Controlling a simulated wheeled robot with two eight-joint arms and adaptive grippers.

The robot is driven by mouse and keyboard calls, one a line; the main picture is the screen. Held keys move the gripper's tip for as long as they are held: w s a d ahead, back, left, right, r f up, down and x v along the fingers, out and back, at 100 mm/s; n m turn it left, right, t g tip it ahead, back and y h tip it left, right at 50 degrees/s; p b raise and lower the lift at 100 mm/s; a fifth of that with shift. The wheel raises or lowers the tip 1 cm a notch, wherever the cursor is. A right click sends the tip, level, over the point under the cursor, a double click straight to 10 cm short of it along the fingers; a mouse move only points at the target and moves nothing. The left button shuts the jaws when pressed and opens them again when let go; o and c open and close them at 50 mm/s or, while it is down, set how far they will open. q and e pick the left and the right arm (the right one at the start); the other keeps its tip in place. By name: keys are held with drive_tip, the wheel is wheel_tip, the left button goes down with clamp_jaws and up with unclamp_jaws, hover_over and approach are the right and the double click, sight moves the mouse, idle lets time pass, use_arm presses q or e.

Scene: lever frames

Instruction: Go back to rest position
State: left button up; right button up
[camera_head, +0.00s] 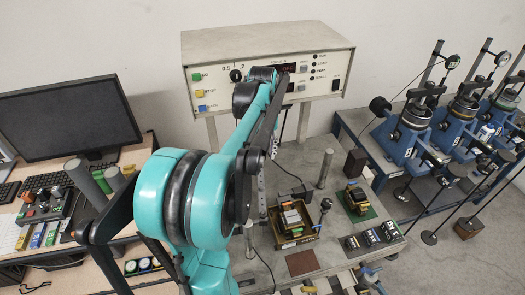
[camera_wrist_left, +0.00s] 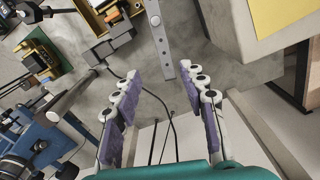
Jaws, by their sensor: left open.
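My left gripper (camera_wrist_left: 158,80) shows in the left wrist view with its two purple-padded fingers spread apart and nothing between them. In the head view my teal left arm comes in from the lower left, rises in front of the control box (camera_head: 225,62) and bends near its display. The gripper's fingertips cannot be made out clearly there. In the wrist view a perforated metal bar (camera_wrist_left: 160,40) lies beyond the fingertips, and cables run below between the fingers. My right gripper is in neither view.
The grey workbench (camera_head: 330,245) carries a wooden tray device (camera_head: 292,222), a green-based device (camera_head: 356,197) and a metal post (camera_head: 325,168). Blue lever frames (camera_head: 402,140) stand on the right. A monitor (camera_head: 65,120) and a control panel (camera_head: 45,208) are on the left desk.

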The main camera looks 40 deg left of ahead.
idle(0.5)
use_arm(q)
drive_tip(key=s+d+f+m+t, duration=0.1)
drive_tip(key=s+d+m+t, duration=0.15)
drive_tip(key=d, duration=0.65)
drive_tip(key=s+d+f+m+t, duration=0.2)
drive_tip(key=s+d+m, duration=0.15)
drive_tip(key=d, duration=0.55)
drive_tip(key=s+d+f+m+t, duration=0.1)
drive_tip(key=s+d+m+t, duration=0.15)
drive_tip(key=d, duration=0.75)
drive_tip(key=shift+m, duration=0.25)
drive_tip(key=f+b, duration=0.8)
drive_tip(key=w+f+b, duration=0.1)
drive_tip(key=f+b, duration=0.3)
drive_tip(key=f, duration=0.1)
drive_tip(key=shift+a+b, duration=0.25)
drive_tip(key=shift+b, duration=0.15)
drive_tip(key=shift+r, duration=0.1)
